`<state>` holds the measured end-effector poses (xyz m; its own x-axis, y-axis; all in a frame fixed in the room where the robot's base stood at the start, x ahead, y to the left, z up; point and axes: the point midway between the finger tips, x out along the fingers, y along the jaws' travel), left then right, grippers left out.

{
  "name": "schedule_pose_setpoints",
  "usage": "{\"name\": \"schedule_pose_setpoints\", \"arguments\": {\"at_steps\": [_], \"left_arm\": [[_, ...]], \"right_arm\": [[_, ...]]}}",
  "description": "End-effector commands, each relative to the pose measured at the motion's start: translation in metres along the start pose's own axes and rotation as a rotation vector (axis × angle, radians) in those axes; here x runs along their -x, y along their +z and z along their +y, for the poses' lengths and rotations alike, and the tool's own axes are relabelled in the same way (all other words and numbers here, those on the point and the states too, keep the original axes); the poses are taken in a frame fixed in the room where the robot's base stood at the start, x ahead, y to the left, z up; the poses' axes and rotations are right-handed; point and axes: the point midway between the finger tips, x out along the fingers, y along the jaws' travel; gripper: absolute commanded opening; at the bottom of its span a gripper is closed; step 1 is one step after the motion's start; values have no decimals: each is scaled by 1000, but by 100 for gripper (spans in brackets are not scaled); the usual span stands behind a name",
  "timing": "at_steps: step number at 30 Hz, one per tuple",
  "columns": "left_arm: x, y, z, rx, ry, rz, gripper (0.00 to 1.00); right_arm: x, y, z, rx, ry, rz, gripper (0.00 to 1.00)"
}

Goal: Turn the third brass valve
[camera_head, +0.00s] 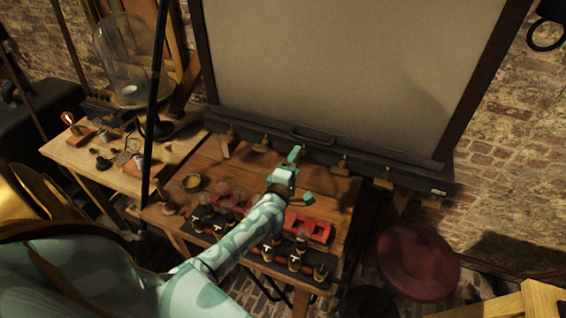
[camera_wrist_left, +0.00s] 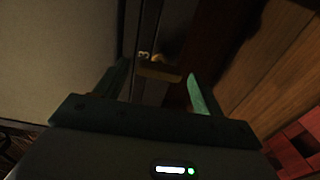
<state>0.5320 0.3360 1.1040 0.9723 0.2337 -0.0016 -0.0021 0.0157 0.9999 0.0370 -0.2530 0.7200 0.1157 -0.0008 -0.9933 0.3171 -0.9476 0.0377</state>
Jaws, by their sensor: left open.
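A row of brass valves hangs along the dark rail below the large pale panel. In the head view, one valve (camera_head: 262,144) is left of my left gripper (camera_head: 303,175), and another valve (camera_head: 340,167) is to its right. My left gripper is open and reaches toward the rail, hiding part of it. In the left wrist view, a brass valve (camera_wrist_left: 158,71) lies ahead between the fingertips of the left gripper (camera_wrist_left: 160,76). A small pale mark beside it looks like a 3. I cannot tell whether the fingers touch it. My right gripper is out of view.
Below my left arm, a wooden table (camera_head: 222,165) holds glass jars and red trays (camera_head: 311,228). A red stool (camera_head: 418,262) stands at right.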

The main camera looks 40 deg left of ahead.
Motion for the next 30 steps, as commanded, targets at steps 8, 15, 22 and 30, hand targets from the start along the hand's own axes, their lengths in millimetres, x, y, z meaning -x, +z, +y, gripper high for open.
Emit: {"name": "schedule_pose_setpoints", "arguments": {"at_steps": [8, 15, 22, 30], "left_arm": [[76, 0, -1, 0, -4, 0, 69], [126, -1, -1, 0, -2, 1, 69], [141, 0, 0, 0, 0, 0, 69], [142, 0, 0, 0, 0, 1, 69]], "right_arm": [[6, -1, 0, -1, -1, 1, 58], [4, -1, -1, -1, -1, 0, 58], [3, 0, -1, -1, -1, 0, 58], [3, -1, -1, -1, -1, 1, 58]]}}
